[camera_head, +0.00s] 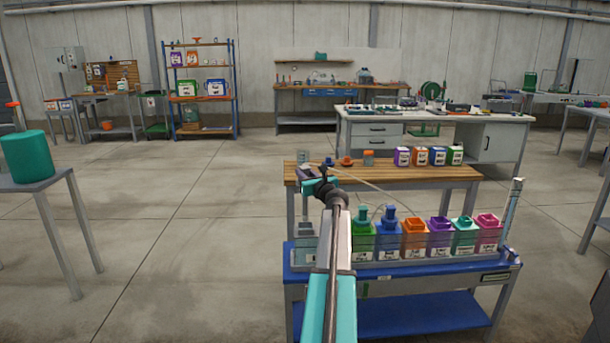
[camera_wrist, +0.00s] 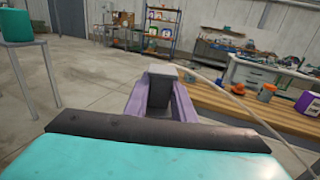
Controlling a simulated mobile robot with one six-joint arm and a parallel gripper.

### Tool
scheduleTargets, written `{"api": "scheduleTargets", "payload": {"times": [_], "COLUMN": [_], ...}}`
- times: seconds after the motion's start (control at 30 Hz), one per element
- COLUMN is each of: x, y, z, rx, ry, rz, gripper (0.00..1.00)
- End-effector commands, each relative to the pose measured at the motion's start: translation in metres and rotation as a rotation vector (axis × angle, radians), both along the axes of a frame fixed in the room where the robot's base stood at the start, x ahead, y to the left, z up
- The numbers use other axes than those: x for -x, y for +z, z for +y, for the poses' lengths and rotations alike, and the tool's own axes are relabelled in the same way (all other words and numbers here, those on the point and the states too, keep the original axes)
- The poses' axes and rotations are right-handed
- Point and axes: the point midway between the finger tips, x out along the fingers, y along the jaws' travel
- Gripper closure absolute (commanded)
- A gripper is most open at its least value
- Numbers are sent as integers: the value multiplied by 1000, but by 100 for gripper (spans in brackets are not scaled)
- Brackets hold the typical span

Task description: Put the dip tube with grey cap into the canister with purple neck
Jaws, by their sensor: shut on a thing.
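My gripper (camera_head: 310,172) is shut on the grey cap (camera_wrist: 162,74) of the dip tube. In the wrist view the cap sits between my purple fingers (camera_wrist: 158,98). A thin pale hose (camera_wrist: 225,88) runs from near the cap to the right. The rest of the tube is hidden in the wrist view. The canister with purple neck (camera_head: 439,238) stands upright in the clear-fronted rack on the blue cart, its neck open on top. My gripper is above and to the left of it, near the wooden bench's left end.
Teal (camera_head: 464,236) and pink (camera_head: 488,234) ones stand right. Small orange items (camera_head: 346,161) and several boxed canisters (camera_head: 402,156) occupy the bench.

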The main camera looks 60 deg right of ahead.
Motion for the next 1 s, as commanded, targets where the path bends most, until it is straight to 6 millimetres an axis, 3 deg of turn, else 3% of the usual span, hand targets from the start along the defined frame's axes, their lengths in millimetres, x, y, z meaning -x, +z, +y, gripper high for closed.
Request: {"api": "scheduleTargets", "payload": {"times": [0.27, 0.47, 0.67, 1.0], "x": [-9, -37, -77, -136], "y": [-3, -13, -29, -54], "z": [11, 47, 107, 224], "rx": [-1, -2, -1, 0], "ry": [21, 95, 216, 440], "rz": [-1, -1, 1, 0], "gripper": [100, 100, 100, 100]}}
